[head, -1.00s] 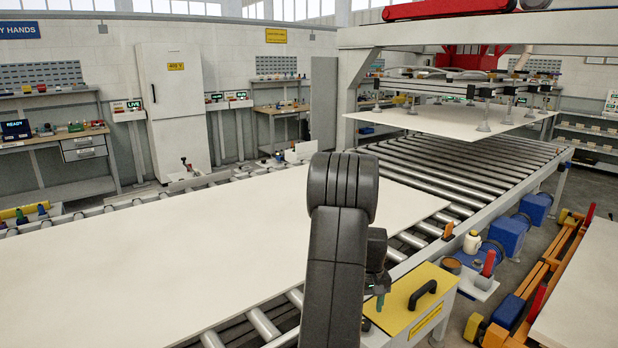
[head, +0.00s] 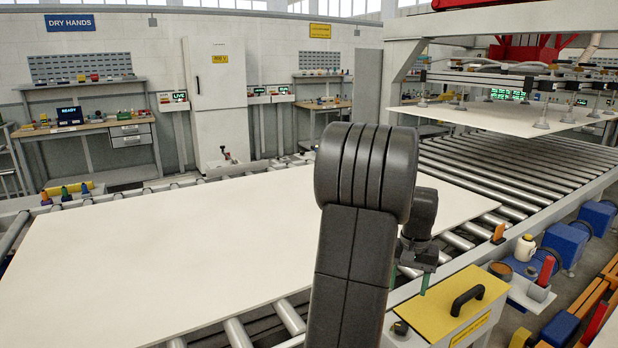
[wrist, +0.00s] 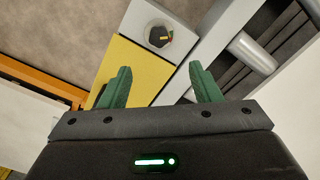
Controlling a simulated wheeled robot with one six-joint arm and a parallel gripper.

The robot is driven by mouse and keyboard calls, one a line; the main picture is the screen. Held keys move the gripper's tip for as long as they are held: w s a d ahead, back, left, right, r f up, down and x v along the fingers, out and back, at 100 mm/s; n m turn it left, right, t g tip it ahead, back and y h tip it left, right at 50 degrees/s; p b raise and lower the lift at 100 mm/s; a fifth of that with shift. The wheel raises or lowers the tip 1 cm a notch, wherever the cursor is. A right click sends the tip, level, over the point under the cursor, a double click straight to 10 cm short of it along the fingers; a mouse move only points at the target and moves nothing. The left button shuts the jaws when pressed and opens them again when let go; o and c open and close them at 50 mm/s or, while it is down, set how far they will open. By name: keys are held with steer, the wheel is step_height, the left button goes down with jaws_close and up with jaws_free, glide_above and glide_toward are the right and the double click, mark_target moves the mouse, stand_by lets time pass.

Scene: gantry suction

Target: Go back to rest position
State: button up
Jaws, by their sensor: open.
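My gripper (wrist: 160,70) has its two green fingers spread apart, with nothing between them in the wrist view. In the head view my gripper (head: 411,276) is partly hidden behind my dark arm, above the near edge of the roller conveyor. The yellow-topped box (head: 455,305) with a black handle (head: 467,300) is just right of it. The yellow top also shows beyond the fingers in the wrist view (wrist: 138,72), beside a dark knob (wrist: 159,37) on a pale surface.
A large pale board (head: 170,250) lies on the rollers (head: 288,316). A gantry with suction cups holds another board (head: 500,119) at the back right.

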mark_target(400, 325)
step_height(400, 325, down, 11)
steer(key=shift+s+f, duration=0.15)
steer(key=shift+f, duration=0.05)
stand_by(0.5)
